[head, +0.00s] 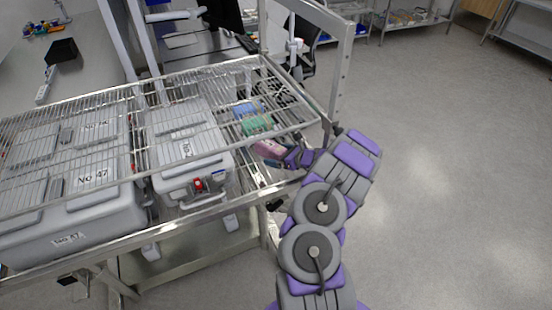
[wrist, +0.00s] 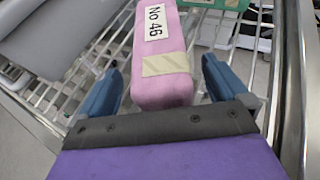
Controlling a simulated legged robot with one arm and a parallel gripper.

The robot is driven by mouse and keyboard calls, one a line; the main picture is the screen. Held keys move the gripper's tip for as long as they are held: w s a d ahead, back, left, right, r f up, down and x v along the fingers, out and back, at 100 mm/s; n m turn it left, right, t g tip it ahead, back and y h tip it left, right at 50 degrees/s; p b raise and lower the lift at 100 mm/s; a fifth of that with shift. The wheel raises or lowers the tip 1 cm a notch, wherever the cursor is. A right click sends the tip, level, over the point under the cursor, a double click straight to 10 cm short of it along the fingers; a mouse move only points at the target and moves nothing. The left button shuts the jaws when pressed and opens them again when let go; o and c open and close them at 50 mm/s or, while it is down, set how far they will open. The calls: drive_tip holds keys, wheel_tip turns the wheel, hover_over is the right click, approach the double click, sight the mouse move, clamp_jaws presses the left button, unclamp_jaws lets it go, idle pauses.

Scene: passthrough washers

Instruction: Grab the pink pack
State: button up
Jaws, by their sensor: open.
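The pink pack (wrist: 163,60) lies on the wire rack, with a "No 46" label and a tan tape strip facing up. My gripper (wrist: 162,88) is open, with one blue finger on each side of the pack's near end. A gap shows between the pack and each finger. In the head view, the pink pack (head: 271,150) sits at the right end of the rack, partly hidden behind rack wires and beside my gripper (head: 290,158).
A green pack (head: 257,125) and a blue pack (head: 245,109) lie beyond the pink one. Grey cases (head: 187,150) stand to the left under the upper wire shelf (head: 215,72). A metal frame post (head: 340,80) rises close to my arm. Floor on the right is clear.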

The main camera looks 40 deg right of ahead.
drive_tip(key=shift+w+a+r, duration=0.15)
drive_tip(key=shift+a+r, duration=0.15)
drive_tip(key=shift+a, duration=0.05)
drive_tip(key=shift+c, duration=0.2)
drive_tip(key=shift+a+r, duration=0.15)
drive_tip(key=shift+a, duration=0.1)
drive_tip(key=c, duration=0.3)
drive_tip(key=shift+d, duration=0.5)
drive_tip(key=c, duration=0.6)
drive_tip(key=shift+a, duration=0.3)
drive_tip(key=c, duration=0.7)
drive_tip(key=shift+d+r, duration=0.1)
drive_tip(key=shift+r, duration=0.05)
